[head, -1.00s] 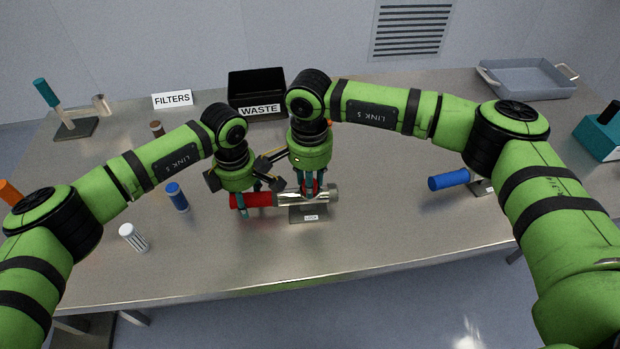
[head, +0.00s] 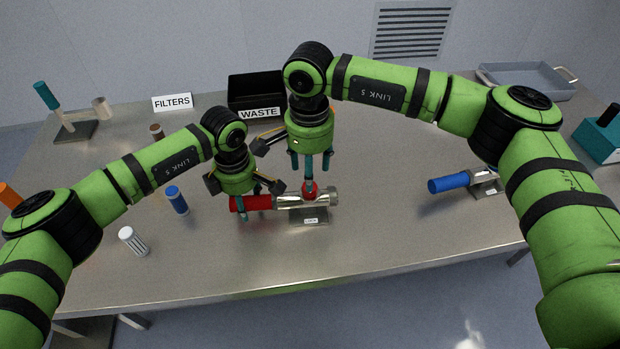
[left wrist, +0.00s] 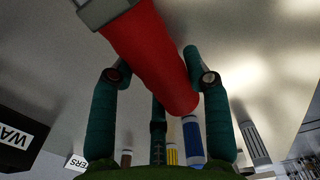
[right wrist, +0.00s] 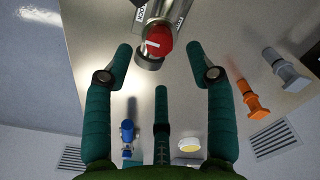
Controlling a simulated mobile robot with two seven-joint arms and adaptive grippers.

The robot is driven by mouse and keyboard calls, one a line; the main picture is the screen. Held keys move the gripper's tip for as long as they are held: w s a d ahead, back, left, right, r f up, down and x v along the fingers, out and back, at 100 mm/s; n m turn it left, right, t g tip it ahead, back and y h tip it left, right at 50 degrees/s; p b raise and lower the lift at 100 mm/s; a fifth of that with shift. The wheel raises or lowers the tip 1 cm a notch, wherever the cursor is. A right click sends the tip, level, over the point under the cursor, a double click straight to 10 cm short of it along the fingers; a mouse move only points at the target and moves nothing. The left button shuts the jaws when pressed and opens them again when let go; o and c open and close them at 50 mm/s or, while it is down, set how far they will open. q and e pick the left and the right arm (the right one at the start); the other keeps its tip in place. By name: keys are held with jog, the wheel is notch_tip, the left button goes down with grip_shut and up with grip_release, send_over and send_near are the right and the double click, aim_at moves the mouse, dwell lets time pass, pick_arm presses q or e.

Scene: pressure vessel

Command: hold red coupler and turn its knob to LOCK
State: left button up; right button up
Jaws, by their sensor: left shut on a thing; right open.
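The red coupler has a red grip (head: 252,202) and a metal body (head: 288,199) lying across a small stand (head: 309,216) with a small label. Its red knob (head: 310,189) sits on top; the right wrist view shows this knob (right wrist: 159,41) with a pale mark on it. My left gripper (head: 259,200) is shut on the red grip, which fills the space between its fingers in the left wrist view (left wrist: 150,60). My right gripper (head: 309,168) is open and empty, just above the knob and apart from it.
A black WASTE bin (head: 256,92) and a FILTERS sign (head: 173,102) stand at the back. A blue-handled coupler (head: 449,183) lies to the right. A blue cylinder (head: 177,200) and a white one (head: 133,241) stand left. The front of the table is clear.

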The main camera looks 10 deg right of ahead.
notch_tip(320, 180, up, 7)
dwell(0.3)
pick_arm(q)
jog(key=o, duration=1.5)
jog(key=shift+o, duration=0.2)
notch_tip(320, 180, up, 12)
jog(key=shift+f, duration=0.1)
